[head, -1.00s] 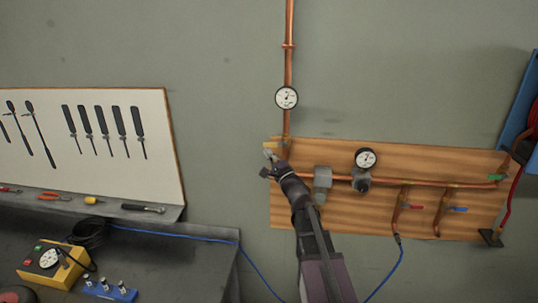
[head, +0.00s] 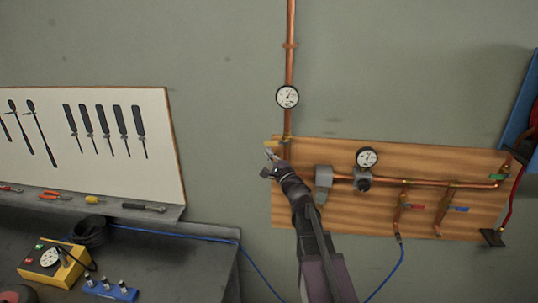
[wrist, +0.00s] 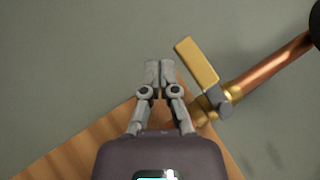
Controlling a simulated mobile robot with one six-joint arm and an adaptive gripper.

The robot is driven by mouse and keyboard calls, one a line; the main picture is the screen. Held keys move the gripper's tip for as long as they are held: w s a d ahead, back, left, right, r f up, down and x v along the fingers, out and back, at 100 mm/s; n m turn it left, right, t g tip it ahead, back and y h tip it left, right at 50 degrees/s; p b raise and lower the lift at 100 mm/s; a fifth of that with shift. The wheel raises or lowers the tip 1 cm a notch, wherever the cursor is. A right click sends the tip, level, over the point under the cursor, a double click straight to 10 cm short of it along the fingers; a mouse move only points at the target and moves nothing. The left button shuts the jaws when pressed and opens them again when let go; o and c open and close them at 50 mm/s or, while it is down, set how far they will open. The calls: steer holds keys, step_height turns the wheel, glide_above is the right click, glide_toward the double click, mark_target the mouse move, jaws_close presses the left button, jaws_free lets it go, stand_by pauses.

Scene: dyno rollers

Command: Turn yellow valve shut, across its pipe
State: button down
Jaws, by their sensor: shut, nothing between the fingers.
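The yellow valve handle (wrist: 197,62) shows clearly in the wrist view, pointing up-left from the valve body (wrist: 222,97). It lies roughly square across the copper pipe (wrist: 272,68). In the head view the handle (head: 271,142) is a small yellow bar sticking out left of the vertical pipe (head: 289,68), at the board's upper left corner. My gripper (wrist: 160,66) is shut and empty. Its fingertips are left of the handle in the wrist view, with a gap between. In the head view my gripper (head: 269,155) is just below the handle and hides the pipe joint there.
A wooden board (head: 300,216) carries a horizontal copper pipe, a grey fitting (head: 323,180), a gauge (head: 367,158), and red and blue valves on the right. Another gauge (head: 288,97) sits on the vertical pipe. A workbench (head: 190,262) stands lower left.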

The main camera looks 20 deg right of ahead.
steer(key=s+a+f+b, duration=0.2)
steer(key=s+f+b, duration=0.4)
steer(key=f+b, duration=0.4)
steer(key=shift+s+a+f, duration=0.25)
stand_by(0.3)
stand_by(0.4)
